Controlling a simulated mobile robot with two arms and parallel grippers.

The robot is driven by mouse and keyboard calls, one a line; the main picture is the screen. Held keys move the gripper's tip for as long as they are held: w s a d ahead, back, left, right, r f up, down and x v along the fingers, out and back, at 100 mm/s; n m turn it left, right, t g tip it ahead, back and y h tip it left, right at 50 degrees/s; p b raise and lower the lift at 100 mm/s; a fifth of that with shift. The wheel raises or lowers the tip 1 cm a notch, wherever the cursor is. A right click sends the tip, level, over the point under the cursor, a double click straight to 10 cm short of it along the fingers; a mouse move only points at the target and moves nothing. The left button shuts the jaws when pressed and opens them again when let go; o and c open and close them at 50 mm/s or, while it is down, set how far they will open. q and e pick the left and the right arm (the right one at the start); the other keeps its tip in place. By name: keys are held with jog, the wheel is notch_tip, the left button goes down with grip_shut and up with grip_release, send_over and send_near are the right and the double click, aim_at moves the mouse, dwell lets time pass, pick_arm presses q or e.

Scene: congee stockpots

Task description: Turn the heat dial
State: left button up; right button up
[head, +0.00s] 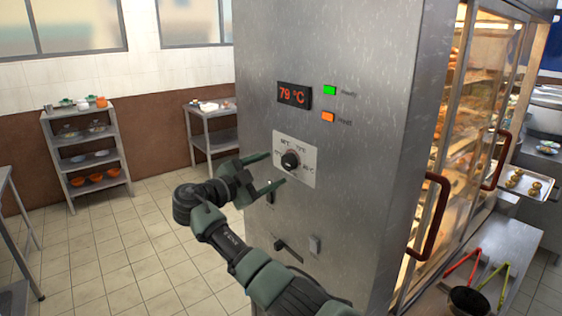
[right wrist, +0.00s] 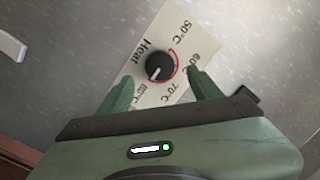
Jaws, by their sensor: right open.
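The heat dial (head: 290,160) is a round black knob with a white pointer mark, set on a pale label plate (head: 306,177) on the steel side of the cabinet. In the right wrist view the dial (right wrist: 160,67) sits beyond and between my fingertips, with "Heat" and temperature marks around it. My right gripper (head: 268,172) is open, its two green fingers pointing at the plate near the dial. In the right wrist view my right gripper (right wrist: 160,88) shows nothing held. Whether the fingers touch the plate I cannot tell. My left gripper is not in view.
A display (head: 294,95) reads 79 °C, with a lit green light (head: 330,90) and an orange light (head: 328,117) beside it. A lever (head: 287,250) and small switch (head: 315,244) lie below. Glass doors with red handles (head: 437,215) are right. Tiled floor is clear on the left.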

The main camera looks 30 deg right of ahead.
aim_at(286, 163)
jog(key=p+x, duration=0.1)
jog(key=x, duration=0.3)
jog(key=shift+w+d, duration=0.1)
jog(key=shift+d, duration=0.2)
